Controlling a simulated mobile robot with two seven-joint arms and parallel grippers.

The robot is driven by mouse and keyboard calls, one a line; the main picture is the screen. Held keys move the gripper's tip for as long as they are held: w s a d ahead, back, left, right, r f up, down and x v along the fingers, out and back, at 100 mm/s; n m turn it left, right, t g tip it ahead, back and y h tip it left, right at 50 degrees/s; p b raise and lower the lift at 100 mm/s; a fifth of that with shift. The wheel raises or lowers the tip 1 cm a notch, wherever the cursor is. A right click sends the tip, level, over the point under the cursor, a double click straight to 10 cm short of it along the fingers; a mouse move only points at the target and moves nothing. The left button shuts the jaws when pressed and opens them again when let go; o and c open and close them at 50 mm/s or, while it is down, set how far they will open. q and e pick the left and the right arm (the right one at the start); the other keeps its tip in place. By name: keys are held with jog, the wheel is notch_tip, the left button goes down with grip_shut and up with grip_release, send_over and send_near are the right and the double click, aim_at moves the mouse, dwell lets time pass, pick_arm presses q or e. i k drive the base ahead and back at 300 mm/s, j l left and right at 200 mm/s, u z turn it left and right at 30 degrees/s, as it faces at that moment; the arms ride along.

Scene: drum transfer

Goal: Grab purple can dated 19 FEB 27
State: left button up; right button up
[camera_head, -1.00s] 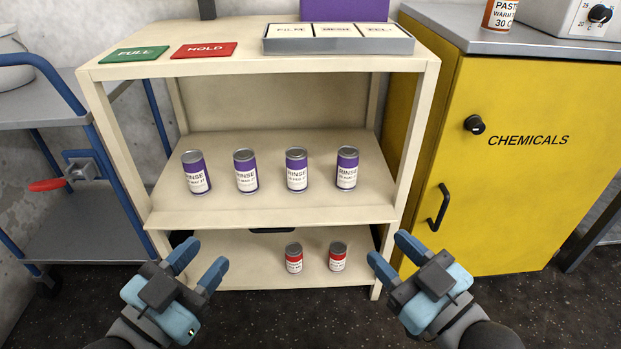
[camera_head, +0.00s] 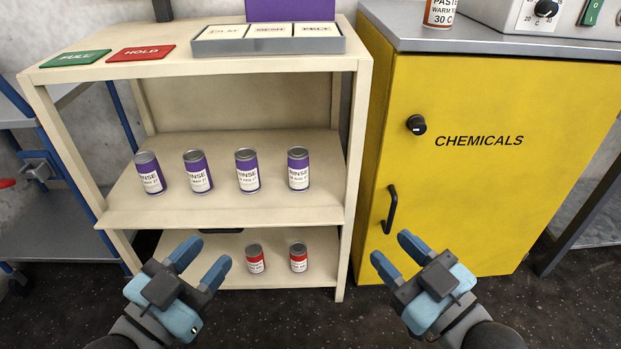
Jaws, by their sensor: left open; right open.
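Several purple cans with white RINSE labels stand upright in a row on the middle shelf (camera_head: 220,213): the leftmost can (camera_head: 149,173), the second can (camera_head: 197,171), the third can (camera_head: 247,171) and the rightmost can (camera_head: 298,168). Each has a small date line under RINSE, too small to read surely. My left gripper (camera_head: 202,262) is open and empty, in front of and below the shelf. My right gripper (camera_head: 393,254) is open and empty, right of the shelf unit, in front of the yellow cabinet.
Two red cans (camera_head: 255,258) (camera_head: 298,257) stand on the bottom shelf. The top holds a green FULL plate (camera_head: 79,59), a red HOLD plate (camera_head: 141,53) and a grey tray (camera_head: 268,45). A yellow CHEMICALS cabinet (camera_head: 470,190) stands right; a blue-framed cart (camera_head: 70,220) stands left.

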aim_at(247, 166)
jog(key=j, duration=1.4)
